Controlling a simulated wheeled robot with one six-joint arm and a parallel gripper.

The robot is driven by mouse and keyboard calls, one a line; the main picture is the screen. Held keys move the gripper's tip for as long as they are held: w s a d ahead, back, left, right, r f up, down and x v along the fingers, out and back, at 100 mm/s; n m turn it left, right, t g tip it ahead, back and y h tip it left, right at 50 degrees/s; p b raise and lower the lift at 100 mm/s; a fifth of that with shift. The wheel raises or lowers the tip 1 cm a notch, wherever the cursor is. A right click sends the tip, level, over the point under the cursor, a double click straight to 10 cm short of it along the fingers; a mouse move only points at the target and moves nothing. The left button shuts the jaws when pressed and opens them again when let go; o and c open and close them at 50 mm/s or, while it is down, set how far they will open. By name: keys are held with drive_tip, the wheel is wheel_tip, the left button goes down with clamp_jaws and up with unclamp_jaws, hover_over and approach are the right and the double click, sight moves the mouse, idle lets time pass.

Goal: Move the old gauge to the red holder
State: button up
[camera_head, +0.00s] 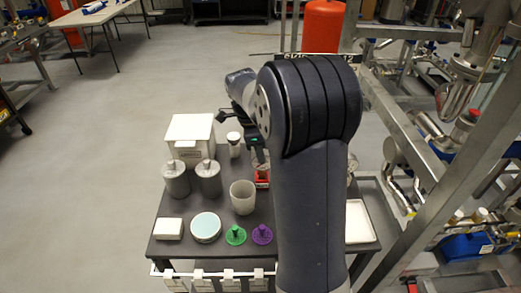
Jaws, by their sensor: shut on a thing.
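My gripper (254,146) points down over the middle of the bench, partly hidden by my arm. It is shut on the old gauge (260,161), a small grey and pale piece just below the fingers. The red holder (262,182) is a small red block on the dark bench, directly under the gauge in this view. The gauge's lower end overlaps the holder. I cannot tell whether it sits in the holder or hangs just above it.
The dark bench (178,229) holds a white box (190,139), two grey canisters (176,181), a white cup (242,197), a teal-topped dish (205,227), green (235,235) and purple (262,234) discs, and a white tray (359,222). Metal skid framing (455,175) stands close on the right.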

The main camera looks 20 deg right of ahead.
drive_tip(key=shift+f+b, duration=0.3)
drive_tip(key=shift+f, duration=0.25)
drive_tip(key=shift+f, duration=0.2)
drive_tip(key=shift+f+b, duration=0.3)
drive_tip(key=shift+f, duration=0.05)
idle(0.3)
drive_tip(key=o, duration=1.2)
drive_tip(key=shift+c, duration=0.2)
